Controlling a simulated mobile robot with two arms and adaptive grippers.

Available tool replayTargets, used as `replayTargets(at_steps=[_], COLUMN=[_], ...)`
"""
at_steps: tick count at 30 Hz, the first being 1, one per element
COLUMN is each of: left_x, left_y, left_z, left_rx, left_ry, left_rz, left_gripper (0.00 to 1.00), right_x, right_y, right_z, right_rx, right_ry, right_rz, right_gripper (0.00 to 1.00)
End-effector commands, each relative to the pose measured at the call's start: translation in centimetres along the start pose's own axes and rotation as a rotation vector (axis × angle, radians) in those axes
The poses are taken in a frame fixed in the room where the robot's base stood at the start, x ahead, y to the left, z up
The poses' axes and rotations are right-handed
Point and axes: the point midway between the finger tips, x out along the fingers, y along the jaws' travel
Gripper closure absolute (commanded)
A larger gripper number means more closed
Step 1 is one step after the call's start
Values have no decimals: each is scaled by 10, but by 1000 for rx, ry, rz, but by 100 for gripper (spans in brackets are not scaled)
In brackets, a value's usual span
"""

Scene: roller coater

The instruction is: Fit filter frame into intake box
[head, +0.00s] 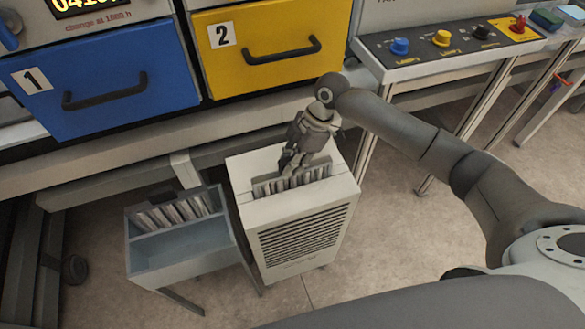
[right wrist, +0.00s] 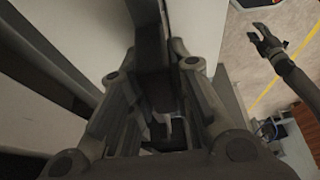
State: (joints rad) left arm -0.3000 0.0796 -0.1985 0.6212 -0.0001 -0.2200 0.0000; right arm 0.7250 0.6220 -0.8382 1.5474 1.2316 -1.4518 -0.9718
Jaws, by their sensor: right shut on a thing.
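The white intake box (head: 305,240) stands on the floor in the middle of the head view, with a louvred front and an open top slot. A filter frame (head: 262,188) with pale pleats sits upright at the slot, its upper edge above the box top. How deep it reaches is hidden. My right gripper (head: 290,168) points down from above and is shut on its top edge. In the right wrist view the fingers (right wrist: 165,125) close around a dark part, with little of the frame visible. My left gripper (right wrist: 267,42) shows small in that view, its fingers apart and empty.
A grey bin (head: 185,252) on legs stands left of the box, holding another pleated frame (head: 172,214). Behind are a blue drawer (head: 105,85), a yellow drawer (head: 275,50) and a button panel (head: 450,42). Floor at right is clear.

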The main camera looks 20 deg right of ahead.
Motion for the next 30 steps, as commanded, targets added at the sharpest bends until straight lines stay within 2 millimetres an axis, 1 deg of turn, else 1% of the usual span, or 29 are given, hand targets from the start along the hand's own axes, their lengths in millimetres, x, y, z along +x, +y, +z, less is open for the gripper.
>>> replayTargets(at_steps=[3, 6, 17, 18, 22, 30], left_x=[-3, -4, -2, -3, -3, -3], left_y=[-1, -1, 0, 0, 0, 0], left_z=[0, 0, 1, 1, 1, 1], left_rx=[0, 0, 1, 1, 2, 2], left_ry=[-1, -1, -2, -2, -2, -2], left_rz=[-1, -1, 0, 0, 0, 0], left_gripper=[60, 60, 60, 60, 60, 60], right_x=[16, 29, 34, 34, 34, 34], right_y=[-1, -1, 0, -1, -1, -1], right_z=[6, 12, 14, 14, 14, 14], right_rx=[3, 1, 0, 0, 0, 0], right_ry=[1, 1, 1, 0, 0, 0], right_rz=[-4, -3, 0, -1, -2, -2], right_gripper=[100, 100, 100, 76, 59, 59])
